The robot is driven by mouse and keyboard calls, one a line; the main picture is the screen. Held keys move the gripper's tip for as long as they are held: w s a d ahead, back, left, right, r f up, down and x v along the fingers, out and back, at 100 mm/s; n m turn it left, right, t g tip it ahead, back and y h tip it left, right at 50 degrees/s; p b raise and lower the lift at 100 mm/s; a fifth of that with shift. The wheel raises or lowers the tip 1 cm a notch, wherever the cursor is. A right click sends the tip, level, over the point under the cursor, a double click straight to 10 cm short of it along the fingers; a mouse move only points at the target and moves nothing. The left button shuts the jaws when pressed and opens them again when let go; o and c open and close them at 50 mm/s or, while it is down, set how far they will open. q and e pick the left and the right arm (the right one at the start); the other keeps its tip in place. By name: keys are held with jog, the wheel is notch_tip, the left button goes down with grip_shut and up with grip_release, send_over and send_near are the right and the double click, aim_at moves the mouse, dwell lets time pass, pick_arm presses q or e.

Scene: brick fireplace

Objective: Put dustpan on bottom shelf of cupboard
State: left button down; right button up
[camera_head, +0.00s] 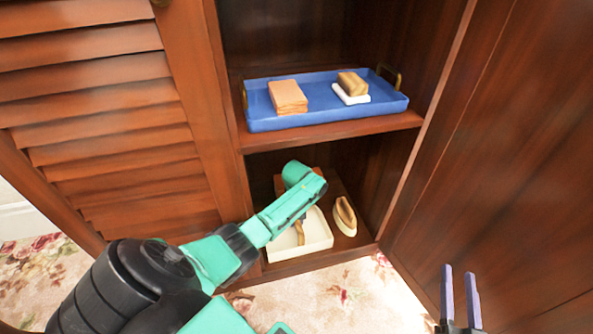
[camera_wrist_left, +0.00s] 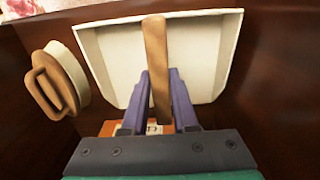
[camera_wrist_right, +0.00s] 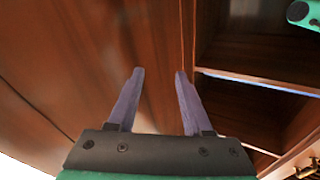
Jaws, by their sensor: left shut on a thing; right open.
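The cream dustpan (camera_head: 316,238) with a wooden handle is on the bottom shelf (camera_head: 350,241) of the cupboard, near its front edge. In the left wrist view the dustpan (camera_wrist_left: 205,50) lies beyond my fingers and its wooden handle (camera_wrist_left: 155,55) runs between them. My left gripper (camera_wrist_left: 160,75) is shut on the handle. In the head view my left arm reaches into the lower compartment and hides the left gripper and part of the dustpan. My right gripper (camera_head: 460,270) is open and empty, in front of the right door; it also shows in the right wrist view (camera_wrist_right: 160,75).
A brush (camera_head: 344,216) lies right of the dustpan on the bottom shelf. An orange item (camera_wrist_left: 150,127) is behind the dustpan. The right door (camera_head: 500,150) stands open; a louvred door is left.

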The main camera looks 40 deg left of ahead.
pick_arm(q)
jog(key=c, duration=0.7)
grip_release()
jog(key=shift+r, duration=0.15)
